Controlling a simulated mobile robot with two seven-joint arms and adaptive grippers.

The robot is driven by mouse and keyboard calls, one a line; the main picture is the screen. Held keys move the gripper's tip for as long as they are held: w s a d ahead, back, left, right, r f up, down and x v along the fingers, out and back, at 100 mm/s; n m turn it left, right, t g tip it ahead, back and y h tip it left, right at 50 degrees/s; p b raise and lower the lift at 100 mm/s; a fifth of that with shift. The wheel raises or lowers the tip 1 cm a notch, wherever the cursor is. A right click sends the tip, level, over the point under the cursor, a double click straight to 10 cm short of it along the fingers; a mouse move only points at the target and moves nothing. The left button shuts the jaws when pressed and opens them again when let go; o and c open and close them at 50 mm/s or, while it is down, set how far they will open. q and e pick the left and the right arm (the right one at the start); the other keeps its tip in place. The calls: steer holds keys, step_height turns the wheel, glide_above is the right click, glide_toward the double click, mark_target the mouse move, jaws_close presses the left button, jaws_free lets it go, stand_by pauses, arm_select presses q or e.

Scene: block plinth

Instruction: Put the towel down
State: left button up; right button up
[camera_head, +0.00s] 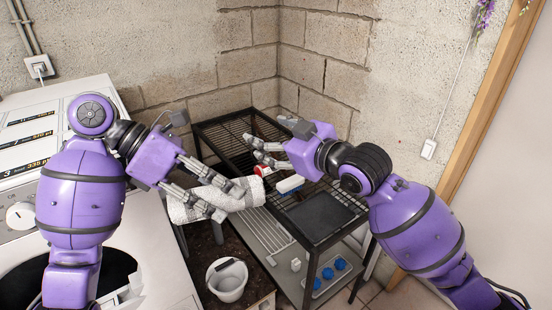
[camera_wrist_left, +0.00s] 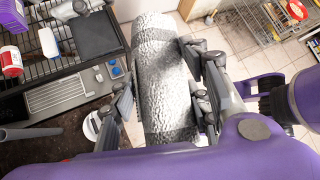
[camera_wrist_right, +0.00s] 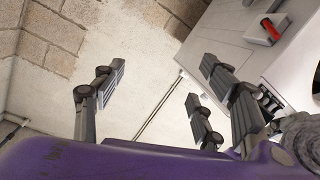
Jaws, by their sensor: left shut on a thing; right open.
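The towel (camera_head: 215,199) is a white, textured roll. My left gripper (camera_head: 231,202) is shut on it, with fingers on both sides, and holds it above the floor in front of the black rack. In the left wrist view the towel (camera_wrist_left: 165,85) lies lengthwise between the finger pads, its far end clear of them. My right gripper (camera_head: 254,150) is open and empty above the rack, apart from the towel. In the right wrist view the right gripper (camera_wrist_right: 160,82) has its fingers spread with nothing between them.
The black wire rack (camera_head: 215,128) carries a red and white can (camera_head: 262,170), a white item (camera_head: 290,184) and a dark flat panel (camera_head: 321,216). Its back left top looks bare. Below are blue round items (camera_head: 340,264). A white bucket (camera_head: 228,284) and washing machine (camera_head: 155,240) stand left.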

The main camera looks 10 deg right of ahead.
steer(key=s+a+r+n+g, duration=0.45)
steer(key=s+r+n, duration=0.25)
steer(key=r, duration=0.6)
steer(key=n+g+h, duration=0.3)
steer(key=n+g, duration=0.1)
steer(key=g, duration=0.1)
glide_toward(246, 187)
steer(key=shift+t, duration=0.25)
steer(key=x, duration=1.1)
steer(key=shift+s+a+f, duration=0.1)
steer(key=shift+a+f, duration=0.05)
steer(key=shift+f, duration=0.25)
